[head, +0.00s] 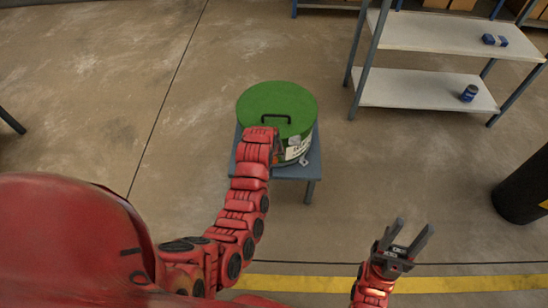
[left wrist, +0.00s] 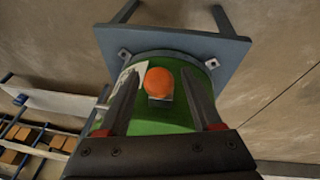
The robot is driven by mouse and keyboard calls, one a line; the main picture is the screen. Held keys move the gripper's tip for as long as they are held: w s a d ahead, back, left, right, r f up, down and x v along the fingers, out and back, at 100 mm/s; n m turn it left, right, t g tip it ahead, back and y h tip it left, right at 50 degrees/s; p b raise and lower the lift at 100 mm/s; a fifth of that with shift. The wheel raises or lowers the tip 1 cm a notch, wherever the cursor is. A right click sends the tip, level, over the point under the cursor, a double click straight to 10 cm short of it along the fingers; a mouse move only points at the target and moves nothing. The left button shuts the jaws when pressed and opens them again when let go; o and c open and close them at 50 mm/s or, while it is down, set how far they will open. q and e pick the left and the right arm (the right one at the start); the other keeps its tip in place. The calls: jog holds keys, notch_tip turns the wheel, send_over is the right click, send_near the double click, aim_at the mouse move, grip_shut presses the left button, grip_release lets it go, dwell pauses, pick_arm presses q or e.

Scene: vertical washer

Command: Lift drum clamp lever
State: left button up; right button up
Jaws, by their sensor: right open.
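The green drum (head: 268,98) stands on a small blue-grey table, with a dark handle (head: 276,117) on its lid. My left arm covers part of the drum's near side in the head view, hiding the clamp lever and most of the left gripper there. In the left wrist view, an orange round knob (left wrist: 158,83), seemingly the lever's end, shows against the drum's green side (left wrist: 150,127). My left gripper (left wrist: 160,72) is open, with one finger to each side of the knob and visible gaps. My right gripper (head: 414,226) is open and empty, away from the drum at lower right.
The table (head: 295,172) has free floor around it. A metal shelf (head: 425,90) at upper right holds small blue items. A black cylinder (head: 524,188) stands at the right edge. A yellow floor line (head: 480,283) runs across the front.

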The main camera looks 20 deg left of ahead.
pick_arm(q)
jog(key=p+v, duration=0.6)
jog(key=v, duration=1.1)
jog(key=shift+r+p, duration=0.2)
jog(key=shift+p, duration=0.15)
jog(key=shift+s, duration=0.1)
